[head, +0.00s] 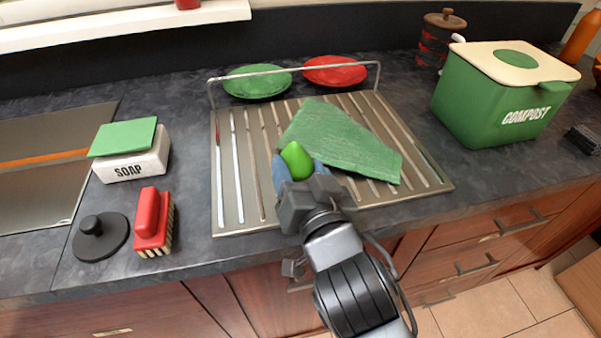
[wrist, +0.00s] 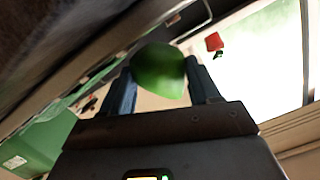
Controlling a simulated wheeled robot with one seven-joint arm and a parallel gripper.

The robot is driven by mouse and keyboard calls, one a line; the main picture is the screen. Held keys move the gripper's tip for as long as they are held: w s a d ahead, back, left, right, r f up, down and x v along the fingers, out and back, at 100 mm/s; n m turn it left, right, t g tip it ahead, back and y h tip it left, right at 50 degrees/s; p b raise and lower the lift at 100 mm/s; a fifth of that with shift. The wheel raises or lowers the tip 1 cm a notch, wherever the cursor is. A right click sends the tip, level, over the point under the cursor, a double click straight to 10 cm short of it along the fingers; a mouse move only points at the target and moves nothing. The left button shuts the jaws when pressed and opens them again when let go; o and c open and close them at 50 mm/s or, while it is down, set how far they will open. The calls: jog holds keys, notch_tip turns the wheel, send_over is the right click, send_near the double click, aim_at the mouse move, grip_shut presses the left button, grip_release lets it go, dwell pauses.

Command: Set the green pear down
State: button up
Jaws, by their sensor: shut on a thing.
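The green pear (head: 296,157) is held between the fingers of my gripper (head: 297,172), which is shut on it. In the head view they show in front of the metal drying rack (head: 255,208) and the green cloth (head: 345,142) lying on it. I cannot tell how high the pear is above the rack.
A green plate (head: 257,82) and a red plate (head: 334,70) stand at the rack's back. A soap box (head: 132,165), red brush (head: 152,222) and black stopper (head: 100,237) are left. A green compost bin (head: 490,105) is right. The rack's left slats are bare.

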jog(key=shift+f, duration=0.45)
jog(key=shift+f, duration=0.1)
jog(key=o, duration=1.2)
jog(key=shift+f, duration=0.1)
jog(key=shift+c, duration=0.2)
jog(key=shift+r, duration=0.2)
jog(key=shift+s+d+f, duration=0.1)
jog(key=shift+s+d, duration=0.1)
jog(key=shift+s, duration=0.1)
jog(key=b+v, duration=0.2)
jog(key=v, duration=0.9)
jog(key=shift+s, duration=0.2)
